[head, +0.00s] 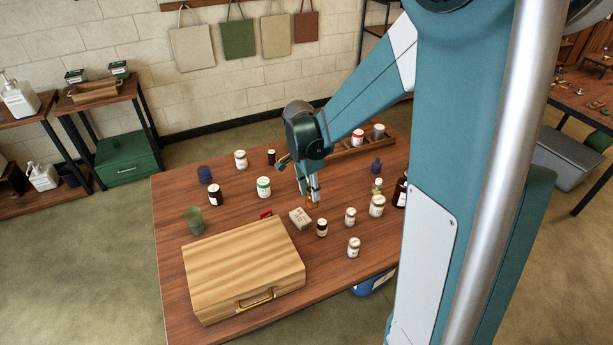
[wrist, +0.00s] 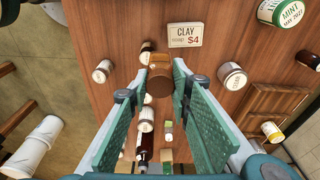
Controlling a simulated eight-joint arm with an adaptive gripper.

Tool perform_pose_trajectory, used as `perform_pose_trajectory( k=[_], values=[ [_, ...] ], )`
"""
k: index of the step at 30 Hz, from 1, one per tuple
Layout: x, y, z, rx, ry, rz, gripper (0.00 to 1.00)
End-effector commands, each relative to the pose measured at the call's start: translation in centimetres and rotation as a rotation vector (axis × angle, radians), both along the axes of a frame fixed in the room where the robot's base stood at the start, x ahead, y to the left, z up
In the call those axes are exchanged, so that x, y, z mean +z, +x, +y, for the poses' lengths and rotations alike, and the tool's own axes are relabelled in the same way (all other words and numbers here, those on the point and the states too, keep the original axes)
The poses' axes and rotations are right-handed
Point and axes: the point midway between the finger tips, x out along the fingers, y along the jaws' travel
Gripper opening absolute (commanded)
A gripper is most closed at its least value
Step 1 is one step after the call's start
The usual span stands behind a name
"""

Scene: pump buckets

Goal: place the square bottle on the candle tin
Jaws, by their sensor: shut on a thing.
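The square bottle (head: 312,205), amber-brown, is gripped between the fingertips of my gripper (head: 313,190). In the wrist view the bottle (wrist: 158,76) shows end-on between the green finger pads, with its lower part pointing away. It is over the table beside the clay soap box; whether it touches the table I cannot tell. Several small pale labelled containers stand to the right in the head view, among them one (head: 350,216), a larger one (head: 377,206) and one near the front edge (head: 354,247). Their labels are too small to tell which is the candle tin.
The soap box (head: 300,217) and a dark jar (head: 321,228) stand close to my gripper. A wooden case (head: 244,269) fills the front left of the table. A green-banded mint jar (head: 264,187) stands left, and a wooden tray (head: 345,151) at the back right.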

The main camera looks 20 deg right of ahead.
Motion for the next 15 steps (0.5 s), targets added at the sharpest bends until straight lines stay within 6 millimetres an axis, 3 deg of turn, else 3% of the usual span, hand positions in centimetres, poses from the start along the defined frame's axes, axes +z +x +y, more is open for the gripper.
perform_pose_trajectory(
  k=[15],
  values=[
    [1.9,11.3,-3.7,-0.029,0.0,0.0,0.09]
  ],
)
